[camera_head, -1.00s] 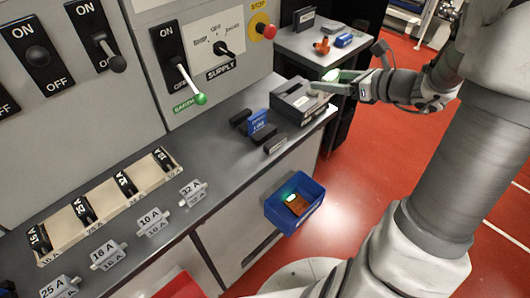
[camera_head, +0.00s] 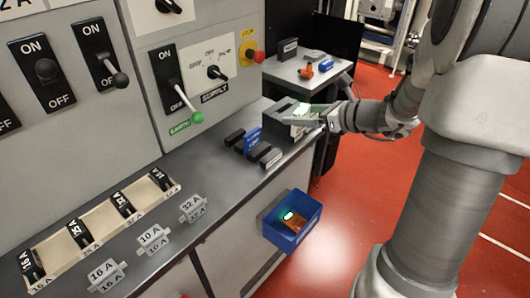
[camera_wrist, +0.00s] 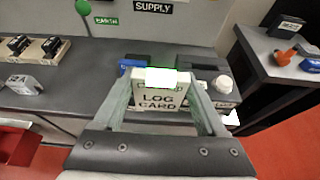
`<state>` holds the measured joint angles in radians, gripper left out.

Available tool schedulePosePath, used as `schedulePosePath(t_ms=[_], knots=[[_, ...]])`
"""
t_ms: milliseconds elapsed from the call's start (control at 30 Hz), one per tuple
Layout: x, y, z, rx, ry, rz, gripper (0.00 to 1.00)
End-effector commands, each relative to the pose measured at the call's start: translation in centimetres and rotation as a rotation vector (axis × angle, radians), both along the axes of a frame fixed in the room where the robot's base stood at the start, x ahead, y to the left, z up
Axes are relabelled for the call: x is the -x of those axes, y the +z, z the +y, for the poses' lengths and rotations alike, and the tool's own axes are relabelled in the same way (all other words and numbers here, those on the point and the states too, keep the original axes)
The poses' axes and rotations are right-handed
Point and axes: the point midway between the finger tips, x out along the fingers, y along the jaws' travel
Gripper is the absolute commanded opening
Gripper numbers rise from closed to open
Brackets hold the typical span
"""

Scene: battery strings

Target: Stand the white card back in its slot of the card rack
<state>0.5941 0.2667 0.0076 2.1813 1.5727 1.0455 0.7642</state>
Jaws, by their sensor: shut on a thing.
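The white card (camera_wrist: 158,102), lettered LOG CARD, is upright between the two fingers of my gripper (camera_wrist: 160,88) in the wrist view. A bright white patch edged in green covers its top. In the head view my gripper (camera_head: 312,117) is shut at the right end of the bench, beside a dark grey box (camera_head: 284,112); little of the card can be made out there. What looks like the card rack (camera_head: 258,151), dark blocks with a blue card (camera_head: 252,139) standing among them, is just left of the gripper. The white card's slot cannot be made out.
A blue bin (camera_head: 292,240) hangs on the bench front with an orange item inside. A side table (camera_head: 300,72) with small objects stands behind. The panel with a green-knobbed lever (camera_head: 197,117) rises behind the bench.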

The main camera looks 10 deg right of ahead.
Motion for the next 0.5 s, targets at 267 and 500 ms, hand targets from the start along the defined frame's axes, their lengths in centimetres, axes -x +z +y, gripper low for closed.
schedulePosePath(t_ms=[267, 500], knots=[[-1.3, -4.2, 6.3, -0.002, 0.004, 0.003, 0.10], [-1.9, -5.4, 8.4, -0.001, 0.000, 0.002, 0.10]])
